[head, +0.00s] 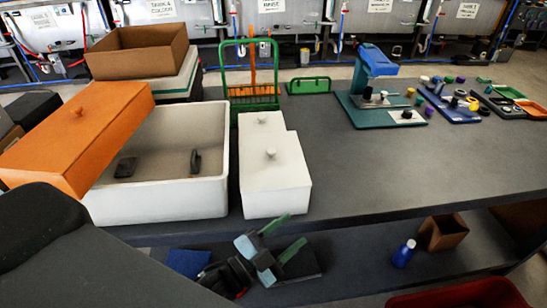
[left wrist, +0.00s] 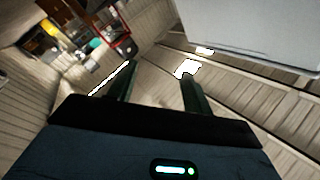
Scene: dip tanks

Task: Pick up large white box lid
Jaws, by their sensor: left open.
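A large open white box (head: 150,198) stands at the left of the table, with two small dark pieces inside. An orange lid (head: 45,140) with a knob lies tilted across the box's left side. To its right, a white knobbed piece (head: 275,190) sits near the front edge, with a second white knobbed top (head: 262,119) behind it. I cannot tell whether these are lids or lidded boxes. My left gripper (head: 297,228) is open and empty below the front edge, apart from the white pieces. Its two fingers (left wrist: 157,72) show with nothing between them in the left wrist view.
A brown open box (head: 140,62) stands on a stack behind the white box. A green rack (head: 250,92) stands at the back. A blue-green device (head: 372,90) and small parts are at right. A blue bottle (head: 403,254) and brown container (head: 443,233) stand on the lower shelf.

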